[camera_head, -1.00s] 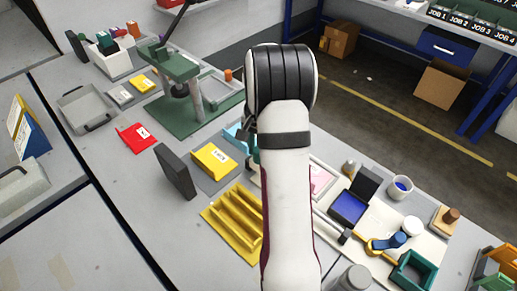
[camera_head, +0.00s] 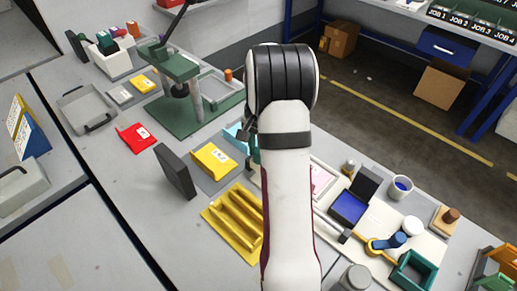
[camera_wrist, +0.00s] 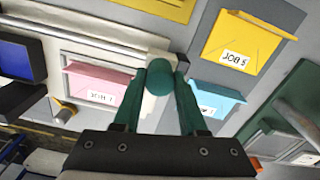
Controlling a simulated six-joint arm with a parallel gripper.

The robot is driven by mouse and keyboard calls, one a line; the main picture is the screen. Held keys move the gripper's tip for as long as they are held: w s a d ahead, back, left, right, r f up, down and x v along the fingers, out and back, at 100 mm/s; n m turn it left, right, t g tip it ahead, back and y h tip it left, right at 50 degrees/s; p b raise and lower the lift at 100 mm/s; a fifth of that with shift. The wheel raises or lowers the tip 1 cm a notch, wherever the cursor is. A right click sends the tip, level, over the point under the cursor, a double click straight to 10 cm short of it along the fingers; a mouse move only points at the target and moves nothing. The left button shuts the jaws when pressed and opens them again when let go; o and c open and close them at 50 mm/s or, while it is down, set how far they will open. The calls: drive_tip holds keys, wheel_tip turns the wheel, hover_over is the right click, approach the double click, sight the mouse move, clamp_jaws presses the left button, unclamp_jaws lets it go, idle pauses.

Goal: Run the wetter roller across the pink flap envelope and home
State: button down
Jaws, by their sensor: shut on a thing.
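The pink flap envelope (camera_wrist: 100,88), labelled JOB 1, lies left of my gripper in the wrist view. In the head view only a part of it (camera_head: 321,178) shows to the right of my arm. My gripper (camera_wrist: 160,77) has its green fingers shut on a teal round knob (camera_wrist: 158,80). The knob seems to be the wetter roller's handle; the roller body is hidden behind the fingers. A pale bar or edge runs behind the knob, between the pink envelope and a cyan envelope (camera_wrist: 216,101). In the head view my arm hides most of the gripper.
A yellow JOB 5 envelope (camera_wrist: 240,48) lies beyond the cyan one. A yellow ridged rack (camera_head: 235,222) and a dark upright block (camera_head: 175,172) stand left of my arm. A green press (camera_head: 180,85) stands behind. A blue pad (camera_head: 348,207) and a cup (camera_head: 400,188) are at right.

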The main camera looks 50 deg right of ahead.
drive_tip(key=s, duration=2.7)
drive_tip(key=shift+s, duration=0.15)
drive_tip(key=shift+c, duration=2.2)
unclamp_jaws()
wheel_tip(320, 180, up, 16)
drive_tip(key=shift+f, duration=0.1)
